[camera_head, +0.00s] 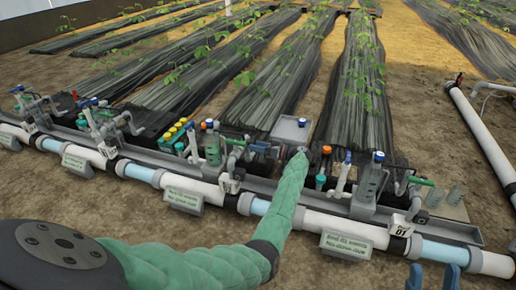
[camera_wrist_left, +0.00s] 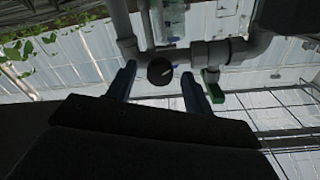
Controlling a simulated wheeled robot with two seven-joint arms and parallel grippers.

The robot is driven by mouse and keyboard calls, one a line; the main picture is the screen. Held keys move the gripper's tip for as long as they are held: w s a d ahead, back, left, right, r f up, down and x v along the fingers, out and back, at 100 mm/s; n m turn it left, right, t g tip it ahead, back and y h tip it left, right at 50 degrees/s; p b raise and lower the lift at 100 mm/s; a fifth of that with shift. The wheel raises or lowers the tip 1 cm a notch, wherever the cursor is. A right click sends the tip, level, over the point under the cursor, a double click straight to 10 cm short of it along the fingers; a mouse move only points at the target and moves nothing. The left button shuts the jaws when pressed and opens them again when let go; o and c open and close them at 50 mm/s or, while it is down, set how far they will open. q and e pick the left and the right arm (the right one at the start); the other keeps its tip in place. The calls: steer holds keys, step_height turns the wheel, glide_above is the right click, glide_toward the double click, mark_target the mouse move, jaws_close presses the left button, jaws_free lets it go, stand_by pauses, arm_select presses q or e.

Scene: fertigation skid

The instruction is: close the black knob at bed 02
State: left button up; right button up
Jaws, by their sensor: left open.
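The black knob (camera_wrist_left: 160,71) shows in the left wrist view, round with a light mark on its face, on a grey pipe fitting. My left gripper (camera_wrist_left: 158,88) is open, with one blue finger on each side of the knob in the picture; I cannot tell whether they touch it. In the head view my left gripper (camera_head: 263,148) is at the pipework of a middle station, at the end of my green-sleeved arm. The knob cannot be made out there. My right gripper (camera_head: 432,277) shows at the bottom edge, its two blue fingers apart and empty.
A green lever (camera_wrist_left: 214,92) sits right of the knob, close to the right finger. A grey channel (camera_head: 330,195) carries several similar valve stations. The station tagged 01 (camera_head: 402,225) is to the right. A white pipe (camera_head: 325,222) runs along the front.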

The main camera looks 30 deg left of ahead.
arm_select(q)
steer(key=shift+a, duration=0.1)
steer(key=c, duration=1)
